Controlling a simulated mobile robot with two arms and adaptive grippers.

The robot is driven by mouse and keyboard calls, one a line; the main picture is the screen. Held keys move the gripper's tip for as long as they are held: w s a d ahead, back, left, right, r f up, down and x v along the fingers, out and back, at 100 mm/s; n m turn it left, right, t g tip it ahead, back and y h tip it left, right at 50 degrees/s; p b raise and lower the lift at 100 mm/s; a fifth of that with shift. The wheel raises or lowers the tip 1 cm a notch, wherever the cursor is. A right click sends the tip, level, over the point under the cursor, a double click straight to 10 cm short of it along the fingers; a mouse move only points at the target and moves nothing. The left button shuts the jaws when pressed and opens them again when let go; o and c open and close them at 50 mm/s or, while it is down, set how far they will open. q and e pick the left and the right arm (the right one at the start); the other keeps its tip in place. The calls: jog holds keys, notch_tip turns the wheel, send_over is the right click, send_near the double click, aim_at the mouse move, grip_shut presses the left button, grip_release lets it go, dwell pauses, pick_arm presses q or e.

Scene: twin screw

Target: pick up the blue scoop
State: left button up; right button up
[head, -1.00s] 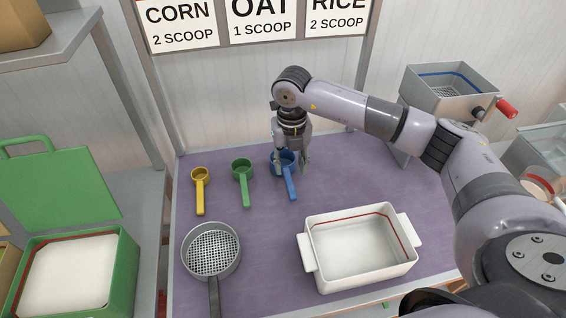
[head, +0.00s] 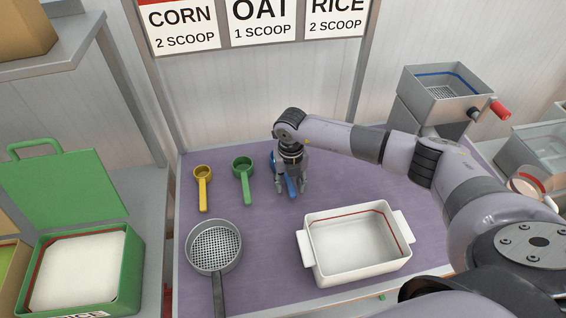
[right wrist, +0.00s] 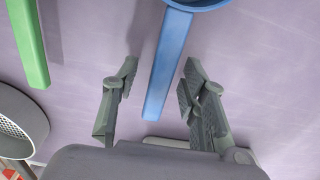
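The blue scoop (head: 291,186) lies on the purple mat, its cup mostly hidden behind my right gripper in the head view. In the right wrist view its handle (right wrist: 168,62) runs between the two fingers, and part of the cup shows at the top edge. My right gripper (head: 291,191) points down over the handle. It also shows in the right wrist view (right wrist: 157,85), open, with a finger on each side of the handle and a gap to each. My left gripper is not in view.
A green scoop (head: 244,178) and a yellow scoop (head: 203,186) lie to the left. A sieve (head: 214,246) and a white tray (head: 308,255) are in front. A metal hopper (head: 440,95) with a red handle stands at the back right.

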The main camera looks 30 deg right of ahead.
jog(key=shift+c, duration=0.5)
grip_shut()
jog(key=shift+r, duration=0.2)
notch_tip(320, 180, up, 20)
jog(key=b, duration=0.4)
jog(key=shift+f, duration=0.15)
